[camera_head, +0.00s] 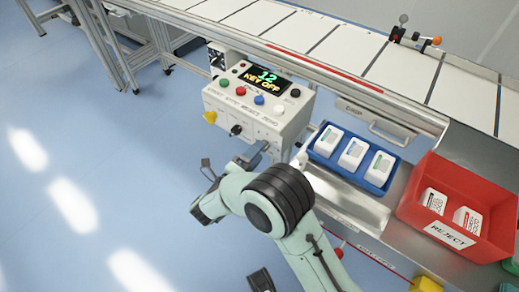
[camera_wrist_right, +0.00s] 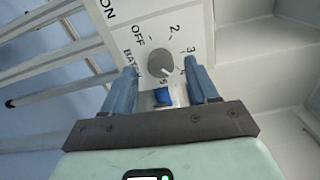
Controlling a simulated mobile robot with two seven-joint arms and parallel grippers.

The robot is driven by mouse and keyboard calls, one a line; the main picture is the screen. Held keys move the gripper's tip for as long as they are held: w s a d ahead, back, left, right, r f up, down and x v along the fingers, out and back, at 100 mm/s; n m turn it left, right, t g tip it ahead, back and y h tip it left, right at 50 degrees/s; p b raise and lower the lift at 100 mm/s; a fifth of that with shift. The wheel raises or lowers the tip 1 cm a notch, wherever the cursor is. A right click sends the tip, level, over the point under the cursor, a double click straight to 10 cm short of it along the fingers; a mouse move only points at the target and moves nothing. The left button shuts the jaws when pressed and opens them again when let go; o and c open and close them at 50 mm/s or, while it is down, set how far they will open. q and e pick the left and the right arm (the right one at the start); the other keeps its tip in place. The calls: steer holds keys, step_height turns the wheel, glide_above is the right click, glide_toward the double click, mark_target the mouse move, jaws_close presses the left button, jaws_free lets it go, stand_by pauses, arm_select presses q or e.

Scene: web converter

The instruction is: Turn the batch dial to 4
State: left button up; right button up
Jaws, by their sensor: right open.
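The batch dial (camera_wrist_right: 160,64) is a round grey knob on a white panel in the right wrist view. OFF, 2, 3, 4 and 5 are printed around it, with BATCH at its left. Its pale pointer mark is at the lower right, closest to the 5. My right gripper (camera_wrist_right: 161,70) is open, one blue finger on each side of the dial; I cannot tell whether they touch it. In the head view my right gripper (camera_head: 235,158) is just below the control box (camera_head: 252,115), and the dial is not clear there.
The box's display (camera_head: 266,79) reads "12 KEY OFF", with several coloured buttons around it. A black knob (camera_head: 236,130) and a yellow knob (camera_head: 210,117) are on its front. A blue tray (camera_head: 325,160) and a red reject bin (camera_head: 425,215) are to the right.

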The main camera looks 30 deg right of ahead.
arm_select(q)
steer(key=shift+d+r+p, duration=0.2)
steer(key=shift+r+p, duration=0.1)
steer(key=shift+r, duration=0.2)
steer(key=shift+d+r+p, duration=0.2)
steer(key=shift+r+p, duration=0.05)
steer(key=shift+r, duration=0.2)
arm_select(e)
steer(key=v, duration=1.1)
